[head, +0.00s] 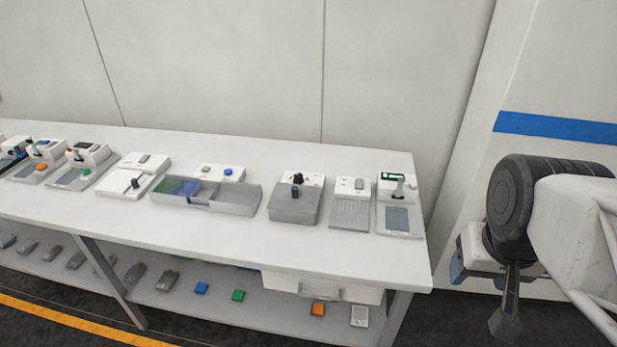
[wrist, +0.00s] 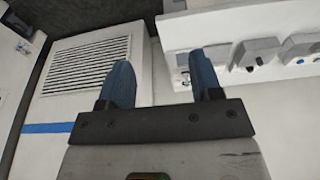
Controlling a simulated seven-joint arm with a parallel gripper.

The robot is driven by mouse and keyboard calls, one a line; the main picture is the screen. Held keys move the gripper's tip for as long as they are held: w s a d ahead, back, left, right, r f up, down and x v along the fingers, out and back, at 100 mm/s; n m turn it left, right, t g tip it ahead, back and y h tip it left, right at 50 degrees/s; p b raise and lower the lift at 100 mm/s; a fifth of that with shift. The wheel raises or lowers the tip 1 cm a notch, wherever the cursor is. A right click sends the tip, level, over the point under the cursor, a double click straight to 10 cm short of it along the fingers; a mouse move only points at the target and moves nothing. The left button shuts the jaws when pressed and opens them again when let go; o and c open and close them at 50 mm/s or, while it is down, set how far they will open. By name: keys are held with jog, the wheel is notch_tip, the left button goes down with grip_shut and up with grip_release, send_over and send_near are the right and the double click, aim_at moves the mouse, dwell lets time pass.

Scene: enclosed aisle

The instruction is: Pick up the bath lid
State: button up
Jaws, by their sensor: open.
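The bath lid appears to be the grey cover with a black knob (head: 294,206) on a white-backed unit, right of the middle of the bench in the head view. A grey block with a dark knob (wrist: 254,57), likely the same lid, shows at the upper right of the wrist view. My gripper (wrist: 163,80) has two blue fingers standing apart with nothing between them. In the head view my arm is off the bench's right end, well apart from the lid, with the gripper partly hidden behind it.
The white bench (head: 230,240) carries several devices in a row. A long open grey tray (head: 235,200) stands left of the lid, and a ribbed grey plate unit (head: 351,212) stands right of it. A lower shelf (head: 255,308) holds small items. A wall closes the back.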

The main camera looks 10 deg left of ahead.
jog(key=shift+c, duration=0.4)
jog(key=w+a+f+n+t, duration=0.1)
jog(key=w+t, duration=0.1)
jog(key=w, duration=0.6)
jog(key=w+a+f+n+t, duration=0.1)
jog(key=w+a+f, duration=0.1)
jog(key=w, duration=0.6)
jog(key=n+t+y, duration=0.5)
jog(key=n+y, duration=0.2)
jog(key=y, duration=0.3)
send_over(309, 210)
jog(key=f, duration=1.8)
jog(key=shift+w+d+f, duration=0.1)
jog(key=shift+d+f, duration=0.1)
jog(key=shift+f, duration=0.15)
jog(key=shift+a+f+y, duration=0.2)
jog(key=shift+a+y, duration=0.05)
jog(key=shift+y, duration=0.05)
